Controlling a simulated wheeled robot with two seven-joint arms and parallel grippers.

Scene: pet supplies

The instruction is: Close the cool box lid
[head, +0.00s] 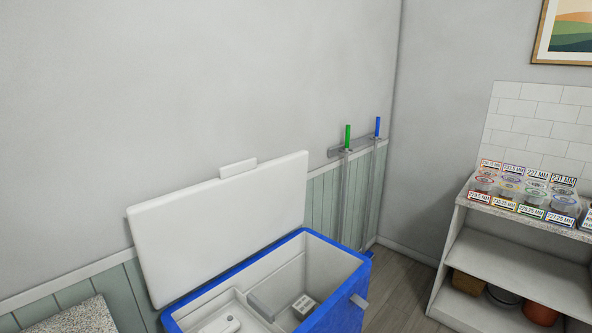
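The cool box (340,298) is blue with a pale inner liner and stands at the bottom of the head view, its lower part cut off by the frame edge. Its white lid (220,220) is open, raised and tilted back toward the wall, with a small tab on its upper edge. A grey tab sticks out at the box's right side. Neither of my grippers is in view.
A shelf unit (520,258) with several labelled jars on top stands at the right. Two long-handled tools, one green-tipped (347,138) and one blue-tipped (377,128), hang on a wall rail behind the box. A speckled surface (75,318) is at the lower left. Floor shows between box and shelf.

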